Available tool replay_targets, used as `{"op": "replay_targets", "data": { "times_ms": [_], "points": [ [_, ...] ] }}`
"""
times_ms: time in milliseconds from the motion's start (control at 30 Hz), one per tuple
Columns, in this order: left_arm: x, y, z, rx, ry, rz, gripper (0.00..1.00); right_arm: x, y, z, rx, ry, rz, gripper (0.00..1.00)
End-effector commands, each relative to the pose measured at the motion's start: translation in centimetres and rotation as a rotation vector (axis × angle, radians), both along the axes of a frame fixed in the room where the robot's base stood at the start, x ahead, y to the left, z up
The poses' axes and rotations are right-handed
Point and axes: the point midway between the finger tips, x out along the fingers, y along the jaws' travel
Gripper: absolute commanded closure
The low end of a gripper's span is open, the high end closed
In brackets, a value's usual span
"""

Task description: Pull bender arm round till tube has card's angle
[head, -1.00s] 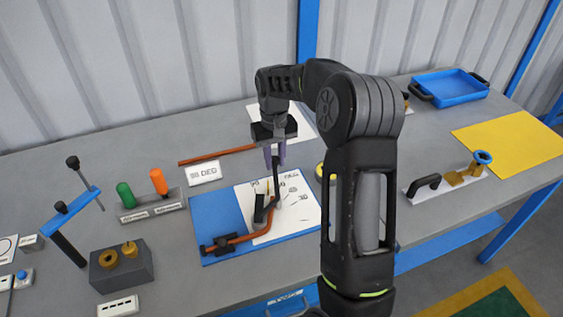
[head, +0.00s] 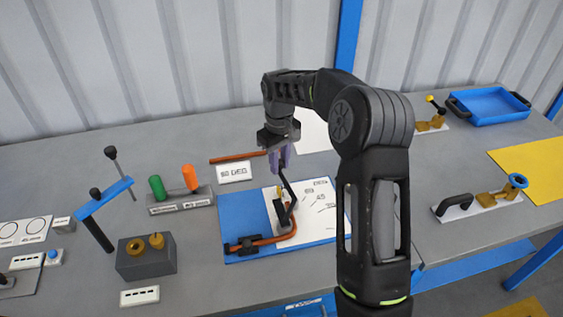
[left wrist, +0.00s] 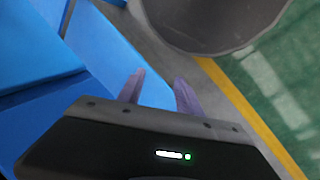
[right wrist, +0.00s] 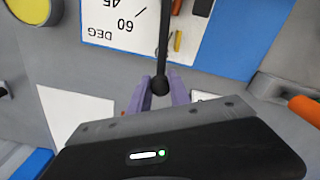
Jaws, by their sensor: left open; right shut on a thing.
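The tube bender sits on a blue board (head: 236,215), with a white angle scale (head: 318,205) on its right part. A copper-orange tube (head: 268,241) runs from a black clamp (head: 242,246) at the left and bends upward near the bender's centre. My right gripper (head: 281,160) is shut on the end of the black bender arm (head: 288,190); its round knob (right wrist: 160,86) sits between the fingers in the right wrist view. My left gripper (left wrist: 160,88) is open and empty, shown only in the left wrist view.
A straight copper rod (head: 238,157) lies behind the card. Green and orange handled tools (head: 180,200) stand in a holder to the left, near a grey block (head: 146,258). A blue tray (head: 490,104) and yellow sheet (head: 535,165) lie at the right.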

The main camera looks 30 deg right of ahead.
Motion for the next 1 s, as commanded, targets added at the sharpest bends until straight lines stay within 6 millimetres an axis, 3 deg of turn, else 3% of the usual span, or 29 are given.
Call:
{"op": "replay_targets", "data": {
  "times_ms": [100,133,367,733,1000],
  "points": [
    [0.0,0.0,0.0,0.000,0.000,0.000,0.58,0.2,0.3,0.1,0.004,-0.006,0.001,1.00],
    [0.0,0.0,0.0,0.000,0.000,0.000,0.58,0.2,0.3,0.1,0.004,-0.006,0.001,0.75],
    [0.0,0.0,0.0,0.000,0.000,0.000,0.58,0.1,0.2,0.1,0.002,-0.003,-0.001,0.56],
    [0.0,0.0,-0.1,0.000,0.000,0.000,0.58,0.1,0.1,0.4,0.001,-0.003,-0.002,0.55],
    [0.1,0.0,-0.7,-0.002,-0.003,0.000,0.58,0.2,0.0,4.0,0.001,-0.006,-0.002,0.55]
  ]
}}
